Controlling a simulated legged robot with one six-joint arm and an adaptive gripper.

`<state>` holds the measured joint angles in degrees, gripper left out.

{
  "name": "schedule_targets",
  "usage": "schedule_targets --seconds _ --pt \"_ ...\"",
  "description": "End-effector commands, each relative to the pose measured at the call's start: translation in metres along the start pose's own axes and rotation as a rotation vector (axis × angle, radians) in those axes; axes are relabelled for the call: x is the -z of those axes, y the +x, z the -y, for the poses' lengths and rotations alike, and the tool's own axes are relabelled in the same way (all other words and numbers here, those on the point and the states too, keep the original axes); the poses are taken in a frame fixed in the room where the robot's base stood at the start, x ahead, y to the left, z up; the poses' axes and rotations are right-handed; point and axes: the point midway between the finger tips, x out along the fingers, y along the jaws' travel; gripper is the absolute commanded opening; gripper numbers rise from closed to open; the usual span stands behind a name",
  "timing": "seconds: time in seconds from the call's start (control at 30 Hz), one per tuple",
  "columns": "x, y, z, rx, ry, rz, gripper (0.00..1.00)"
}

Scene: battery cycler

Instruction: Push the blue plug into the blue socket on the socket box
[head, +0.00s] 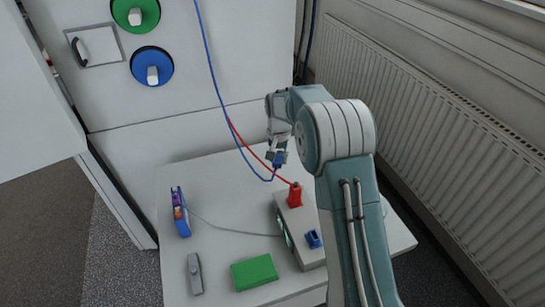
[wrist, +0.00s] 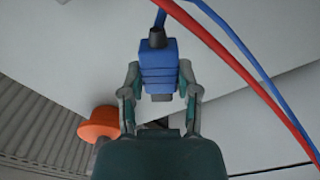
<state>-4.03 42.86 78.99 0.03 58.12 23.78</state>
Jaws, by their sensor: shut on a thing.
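My gripper (head: 277,155) is shut on the blue plug (head: 280,160) and holds it above the table, behind the socket box. In the wrist view the ribbed blue plug (wrist: 158,68) sits between the two fingers of my gripper (wrist: 159,80), with its cable leaving the top end. The pale socket box (head: 287,219) stands on the table. Its blue socket (head: 314,239) is on the top, near the front right, with nothing in it. The plug is apart from the socket, up and to the left of it in the head view.
A red plug (head: 295,196) stands upright on the box with a red cable. A green block (head: 254,272), a grey tool (head: 195,273) and a blue device (head: 180,213) lie on the table (head: 232,213). A radiator (head: 430,125) flanks the right; cables hang nearby.

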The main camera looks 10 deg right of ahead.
Motion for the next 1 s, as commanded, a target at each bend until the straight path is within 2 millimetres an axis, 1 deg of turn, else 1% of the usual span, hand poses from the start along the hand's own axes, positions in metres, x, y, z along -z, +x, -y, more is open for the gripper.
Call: schedule_targets --seconds 0.1,0.4,0.6,0.7,0.8,1.0 --pt "0.005 0.005 -0.007 0.000 0.174 0.000 0.00" --pt "0.018 0.017 -0.023 0.001 0.616 0.000 0.00" --pt "0.024 0.024 -0.033 0.000 0.880 0.000 0.00" --pt "0.026 0.026 -0.036 0.000 0.968 0.000 0.00" --pt "0.028 0.027 -0.038 0.000 1.017 0.000 0.00" --pt "0.028 0.030 -0.038 0.000 1.032 0.000 0.00"
